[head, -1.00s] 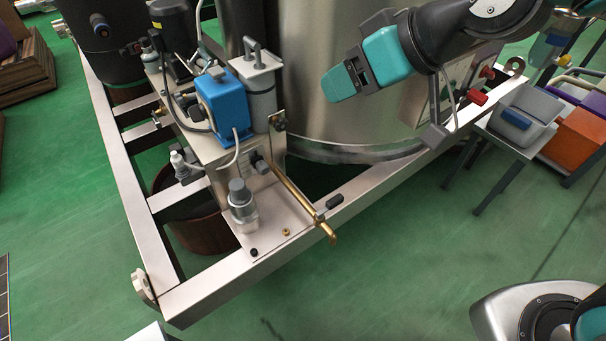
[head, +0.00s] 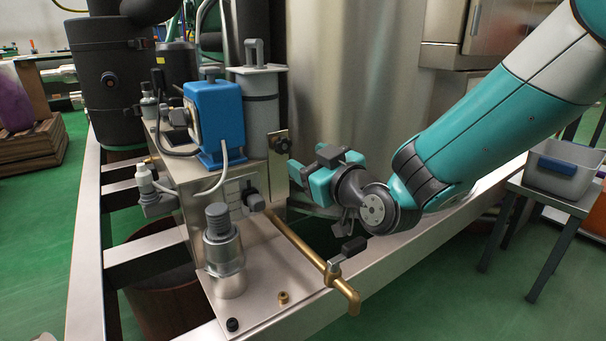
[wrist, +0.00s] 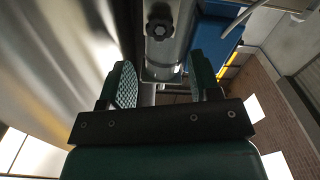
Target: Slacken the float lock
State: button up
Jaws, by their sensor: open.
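A dark lobed knob (head: 281,146), which I take to be the float lock, sits on an upright metal plate (head: 277,178) beside the grey cylinder (head: 262,104). In the wrist view the knob (wrist: 158,28) is beyond the fingertips, roughly centred between them. My gripper (head: 308,165) is open and empty, just right of the plate in the head view, a little lower than the knob. In the wrist view its two ridged fingers (wrist: 160,75) are spread wide. They do not touch the knob. Whether the knob is tight cannot be seen.
A blue box (head: 214,120) with a cable stands left of the cylinder. A brass pipe (head: 310,252) with a black-handled valve runs below my gripper. The large steel tank (head: 345,70) is close behind. A grey bin (head: 563,172) stands on a side table at right.

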aim_at(285, 147)
jog(key=shift+p+x, duration=1.5)
jog(key=shift+x, duration=0.7)
jog(key=shift+p+x, duration=0.7)
jog(key=shift+x, duration=0.6)
jog(key=shift+w+a+r, duration=0.1)
jog(key=shift+w+a, duration=0.1)
jog(key=shift+w, duration=0.05)
jog(key=shift+c, duration=0.2)
